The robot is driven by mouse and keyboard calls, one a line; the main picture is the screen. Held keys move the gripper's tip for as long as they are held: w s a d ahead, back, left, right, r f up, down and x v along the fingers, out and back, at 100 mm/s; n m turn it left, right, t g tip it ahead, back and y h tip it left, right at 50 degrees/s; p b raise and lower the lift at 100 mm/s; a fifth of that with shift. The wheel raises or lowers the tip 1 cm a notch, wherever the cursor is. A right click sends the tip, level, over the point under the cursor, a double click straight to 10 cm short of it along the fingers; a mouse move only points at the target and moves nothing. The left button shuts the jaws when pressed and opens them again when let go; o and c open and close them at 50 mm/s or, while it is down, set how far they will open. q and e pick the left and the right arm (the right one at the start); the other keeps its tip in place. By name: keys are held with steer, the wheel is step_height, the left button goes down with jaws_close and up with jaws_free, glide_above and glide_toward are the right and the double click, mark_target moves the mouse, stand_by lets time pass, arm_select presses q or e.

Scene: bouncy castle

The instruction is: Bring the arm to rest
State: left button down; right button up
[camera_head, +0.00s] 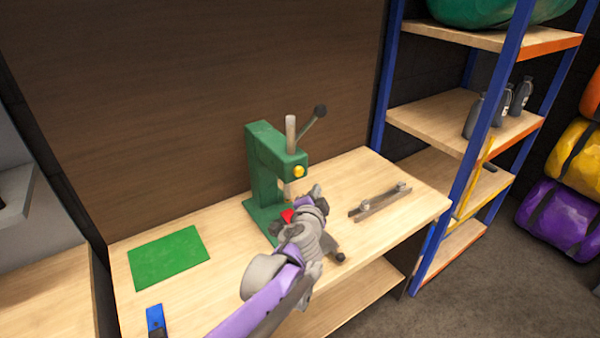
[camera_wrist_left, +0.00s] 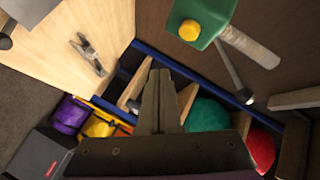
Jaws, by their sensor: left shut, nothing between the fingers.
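My left arm (camera_head: 262,300), purple and grey, comes in from the bottom and reaches over the workbench (camera_head: 220,220). Its gripper (camera_head: 316,192) is in front of the green press (camera_head: 262,160), hiding part of the press's base; whether they touch cannot be told. In the left wrist view the dark fingers (camera_wrist_left: 160,78) are shut together with nothing between them. The press head (camera_wrist_left: 205,15) with its yellow button shows at the upper right there, apart from the fingers in the picture. My right gripper is not in view.
A green mat (camera_head: 168,258) and a blue item (camera_head: 155,318) lie at the bench's left. A metal bar (camera_head: 380,203) lies to the right. A blue-framed shelf (camera_head: 460,110) with bottles stands at the right, beside coloured bags (camera_head: 560,215). A small red part (camera_head: 288,215) is by the press.

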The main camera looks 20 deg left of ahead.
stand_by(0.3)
arm_select(q)
steer(key=s+a+f+n+g+y, duration=0.1)
steer(key=s+a+f+n+g, duration=0.2)
steer(key=s, duration=0.5)
steer(key=s+a+f+n+g, duration=0.2)
steer(key=s+a+f+n, duration=0.15)
steer(key=s, duration=0.45)
steer(key=s+d+f+n+g+h, duration=0.1)
steer(key=s+f, duration=0.3)
steer(key=s, duration=0.4)
steer(key=s+d+f+n+g+h, duration=0.2)
steer(key=s+d+f+g, duration=0.1)
steer(key=s, duration=0.5)
step_height(320, 180, down, 2)
steer(key=shift+d+f+g, duration=0.2)
steer(key=shift+d+g, duration=0.1)
steer(key=shift+d, duration=0.35)
steer(key=shift+n, duration=0.25)
